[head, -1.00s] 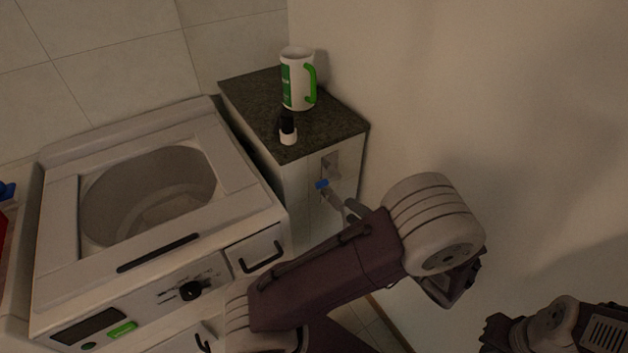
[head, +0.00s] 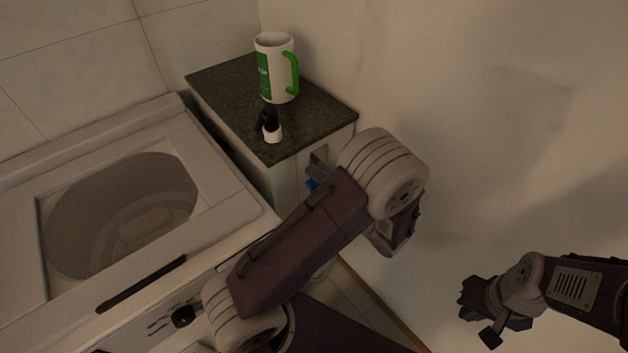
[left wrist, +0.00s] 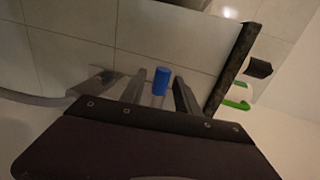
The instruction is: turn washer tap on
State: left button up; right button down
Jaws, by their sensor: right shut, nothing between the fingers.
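The washer tap's blue handle (head: 312,184) shows on the side of the low cabinet, below a grey metal plate (head: 318,160), partly hidden by my left arm. In the left wrist view the blue handle (left wrist: 161,80) appears between the two fingers of my left gripper (left wrist: 159,88), with a gap on each side. That gripper is open; I cannot tell whether the handle is within the fingers or just beyond them. My left gripper is hidden behind its arm in the head view. My right gripper (head: 472,300) is shut and empty at the lower right, far from the tap.
The washing machine (head: 228,205) with its round tub opening stands at the left. A dark countertop (head: 325,115) on the cabinet (head: 285,180) carries a white and green mug (head: 276,68) and a small black and white item (head: 271,127). A bare wall fills the right.

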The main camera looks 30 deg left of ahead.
pick_arm(q)
jog(key=shift+a+f, duration=0.1)
jog(key=shift+a, duration=0.15)
grip_shut()
dwell(1.3)
